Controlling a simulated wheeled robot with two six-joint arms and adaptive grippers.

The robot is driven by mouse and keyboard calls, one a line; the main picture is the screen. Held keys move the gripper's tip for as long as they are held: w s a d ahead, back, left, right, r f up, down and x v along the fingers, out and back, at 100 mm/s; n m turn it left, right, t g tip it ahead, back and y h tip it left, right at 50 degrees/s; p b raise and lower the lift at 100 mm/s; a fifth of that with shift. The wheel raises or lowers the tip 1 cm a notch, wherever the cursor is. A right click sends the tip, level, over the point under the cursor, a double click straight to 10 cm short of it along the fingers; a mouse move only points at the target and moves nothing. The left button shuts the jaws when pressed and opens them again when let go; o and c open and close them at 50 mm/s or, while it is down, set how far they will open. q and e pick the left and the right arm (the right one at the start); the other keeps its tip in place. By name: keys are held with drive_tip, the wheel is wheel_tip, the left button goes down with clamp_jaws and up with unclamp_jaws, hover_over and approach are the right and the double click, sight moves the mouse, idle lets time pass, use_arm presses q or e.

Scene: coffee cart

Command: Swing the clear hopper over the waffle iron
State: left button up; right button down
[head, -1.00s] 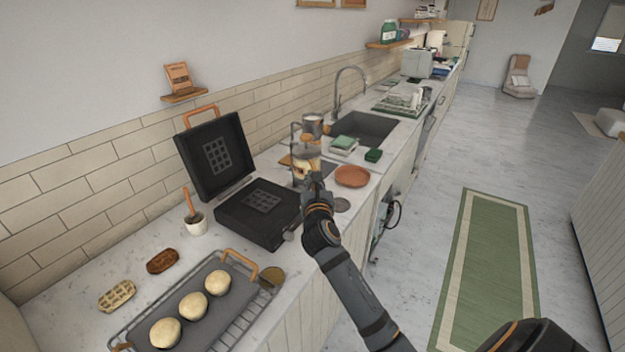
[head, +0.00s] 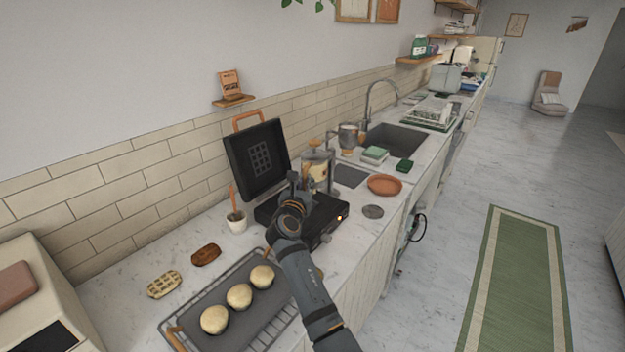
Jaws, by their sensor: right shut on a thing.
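The clear hopper (head: 318,166) holds pale batter and has an orange-tan knob on top. It hangs upright at the back right of the open waffle iron (head: 338,208). In the head view its lower end overlaps the iron's lower plate; my arm hides part of that overlap. The iron's black lid (head: 246,178) stands raised. My right gripper (head: 304,186) is at the hopper's near side, shut on its handle, which is mostly hidden. A small yellow light shows on the iron's front. My left gripper is not in view.
A rack with several round buns (head: 239,296) stands in front of the iron, with waffles to its left. A dark mat (head: 350,177), a metal jug (head: 348,136) and a terracotta plate (head: 384,185) are to the right. A small pot (head: 237,222) stands by the lid.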

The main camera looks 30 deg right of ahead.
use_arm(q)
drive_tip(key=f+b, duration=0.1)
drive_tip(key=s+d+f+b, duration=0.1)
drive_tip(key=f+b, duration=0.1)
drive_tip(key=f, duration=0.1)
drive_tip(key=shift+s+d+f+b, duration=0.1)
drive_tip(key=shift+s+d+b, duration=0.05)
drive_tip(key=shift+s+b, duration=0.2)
use_arm(e)
drive_tip(key=w+a, duration=0.5)
drive_tip(key=w, duration=0.2)
drive_tip(key=shift+f, duration=0.2)
drive_tip(key=c, duration=1.8)
unclamp_jaws()
drive_tip(key=shift+c, duration=0.2)
drive_tip(key=o, duration=0.5)
drive_tip(key=shift+w+a+r, duration=0.1)
drive_tip(key=shift+w+a, duration=0.05)
drive_tip(key=shift+a, duration=0.15)
drive_tip(key=shift+c, duration=0.2)
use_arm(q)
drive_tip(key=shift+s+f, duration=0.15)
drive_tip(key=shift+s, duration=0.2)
